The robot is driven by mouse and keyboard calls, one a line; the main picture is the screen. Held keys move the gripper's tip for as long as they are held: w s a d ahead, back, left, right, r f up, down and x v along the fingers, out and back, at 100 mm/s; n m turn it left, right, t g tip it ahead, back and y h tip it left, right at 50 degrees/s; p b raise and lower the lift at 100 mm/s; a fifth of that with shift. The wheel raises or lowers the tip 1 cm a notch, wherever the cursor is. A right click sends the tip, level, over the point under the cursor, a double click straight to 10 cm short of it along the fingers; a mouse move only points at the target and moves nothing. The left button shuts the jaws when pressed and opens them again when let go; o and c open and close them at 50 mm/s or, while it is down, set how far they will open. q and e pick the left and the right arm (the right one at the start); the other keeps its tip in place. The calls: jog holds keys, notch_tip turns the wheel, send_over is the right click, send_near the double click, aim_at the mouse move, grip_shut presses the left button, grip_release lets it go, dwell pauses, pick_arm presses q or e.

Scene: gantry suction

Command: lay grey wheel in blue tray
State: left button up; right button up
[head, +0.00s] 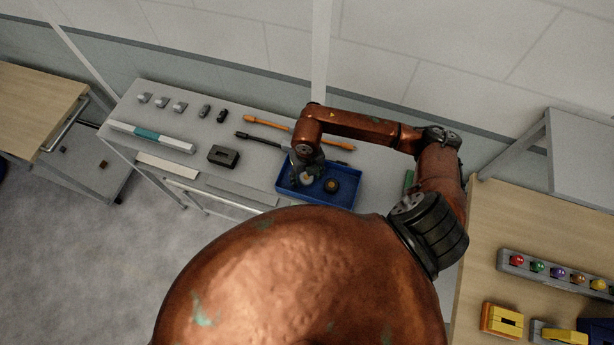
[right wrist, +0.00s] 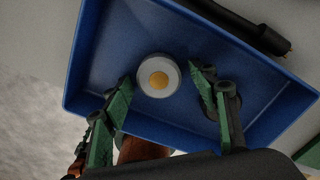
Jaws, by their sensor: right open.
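The grey wheel (right wrist: 158,76), a pale disc with an orange-yellow centre, lies flat in the blue tray (right wrist: 88,62) in the right wrist view. It also shows in the head view (head: 307,177), partly covered by my right gripper (head: 301,171). The tray also shows in the head view (head: 300,197), on the grey bench. My left gripper is not in view.
A dark wheel (head: 331,185) with an orange centre also lies in the tray, right of the grey wheel. A dark rod (head: 258,138), an orange-handled rod (head: 268,123) and a black block (head: 223,156) lie nearby on the bench. A wooden table (head: 530,225) stands at right.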

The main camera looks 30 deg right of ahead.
aim_at(306, 178)
jog(key=shift+r, duration=0.2)
notch_tip(306, 178, up, 12)
jog(key=b, duration=0.2)
jog(key=shift+a, duration=0.1)
dwell(0.5)
